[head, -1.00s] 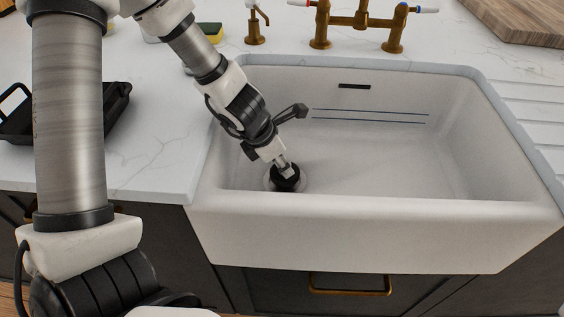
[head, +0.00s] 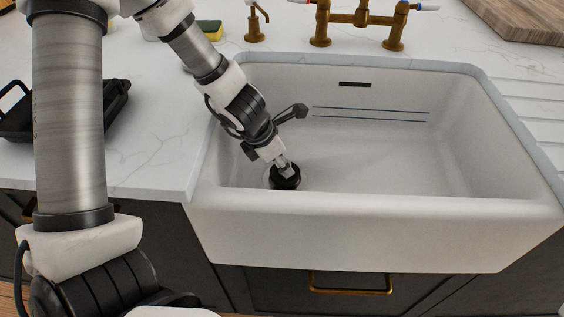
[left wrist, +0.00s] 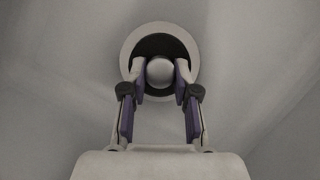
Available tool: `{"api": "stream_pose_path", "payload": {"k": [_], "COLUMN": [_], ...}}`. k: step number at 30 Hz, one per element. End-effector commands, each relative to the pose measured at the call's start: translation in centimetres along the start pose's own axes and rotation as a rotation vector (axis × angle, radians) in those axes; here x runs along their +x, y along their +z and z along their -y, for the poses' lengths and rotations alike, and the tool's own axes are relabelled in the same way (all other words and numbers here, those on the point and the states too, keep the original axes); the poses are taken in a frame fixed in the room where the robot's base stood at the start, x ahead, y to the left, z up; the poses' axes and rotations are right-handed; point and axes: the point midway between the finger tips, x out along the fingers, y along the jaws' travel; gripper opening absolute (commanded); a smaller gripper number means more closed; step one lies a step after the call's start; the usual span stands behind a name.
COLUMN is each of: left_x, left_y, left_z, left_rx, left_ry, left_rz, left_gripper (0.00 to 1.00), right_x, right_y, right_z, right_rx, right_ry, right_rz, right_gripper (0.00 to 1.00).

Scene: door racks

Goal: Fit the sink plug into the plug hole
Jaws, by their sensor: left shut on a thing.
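The sink plug (head: 284,180) is a black disc low in the left part of the white sink. In the left wrist view its pale round knob (left wrist: 160,71) sits between the two fingers of my left gripper (left wrist: 160,82). My left gripper (head: 284,169) points down and is shut on the plug. A pale ring (left wrist: 127,50), the plug hole's rim, surrounds the black disc in the left wrist view. I cannot tell whether the plug is seated in the hole or just above it. My right gripper is out of view.
The white sink (head: 370,208) has high walls around my left gripper, with the left wall and front rim nearest. Brass taps (head: 360,20) stand behind it. A black rack (head: 117,100) is on the left counter. The sink's right side is empty.

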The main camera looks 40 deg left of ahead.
Motion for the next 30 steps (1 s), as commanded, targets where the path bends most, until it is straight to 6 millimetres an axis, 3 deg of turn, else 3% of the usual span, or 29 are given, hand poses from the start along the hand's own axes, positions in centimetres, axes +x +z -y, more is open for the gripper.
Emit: {"api": "stream_pose_path", "payload": {"k": [24,25,27,30], "left_x": [2.0,2.0,1.9,1.9], "left_y": [-0.8,-0.8,-0.8,-0.8], "left_z": [0.0,0.0,0.0,0.0], "left_rx": [0.0,0.0,0.0,0.0], "left_ry": [0.0,0.0,0.0,0.0], "left_rz": [0.0,0.0,0.0,0.0], "left_gripper": [0.0,0.33,0.58,0.59], "right_x": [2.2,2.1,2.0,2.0], "right_y": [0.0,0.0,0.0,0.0], "right_z": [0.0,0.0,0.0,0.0], "right_rx": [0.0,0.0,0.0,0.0], "right_ry": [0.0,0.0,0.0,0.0], "right_rz": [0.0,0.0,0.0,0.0], "right_gripper": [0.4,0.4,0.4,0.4]}}
